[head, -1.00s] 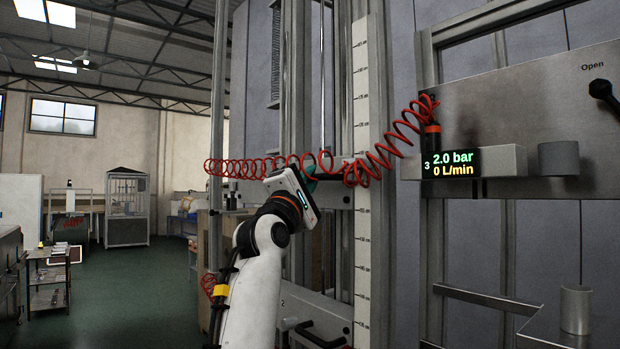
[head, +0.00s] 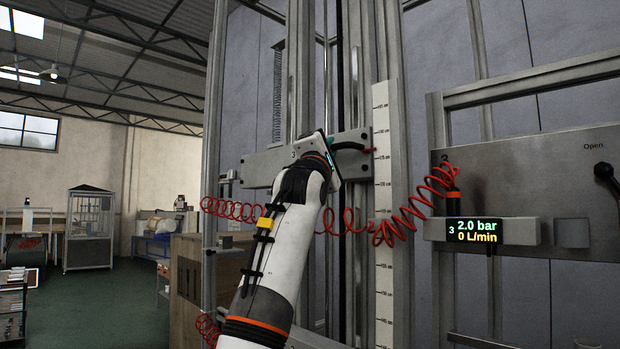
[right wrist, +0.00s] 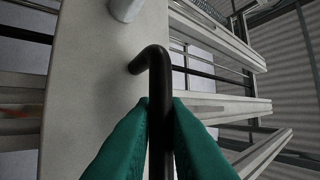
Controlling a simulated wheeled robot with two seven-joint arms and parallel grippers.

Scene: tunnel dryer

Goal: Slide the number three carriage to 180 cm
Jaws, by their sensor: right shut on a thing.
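The number three carriage (head: 262,166) is a grey plate marked 3 on the upright rails, high up in the head view. My right gripper (head: 335,148) is at the plate's right half, behind my wrist. In the right wrist view its green fingers (right wrist: 160,120) are shut on the carriage's black bent handle (right wrist: 160,75), one finger on each side. The white scale (head: 384,230) stands upright just right of the carriage. The carriage's right end is beside the scale's upper part; its figures are too small to read surely. My left gripper is not in view.
A coiled red hose (head: 345,222) hangs across the rails below the carriage to the panel on the right. A display (head: 473,231) there reads 3, 2.0 bar, 0 L/min. A wooden cabinet (head: 205,285) stands left of my arm. The rails above the carriage look clear.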

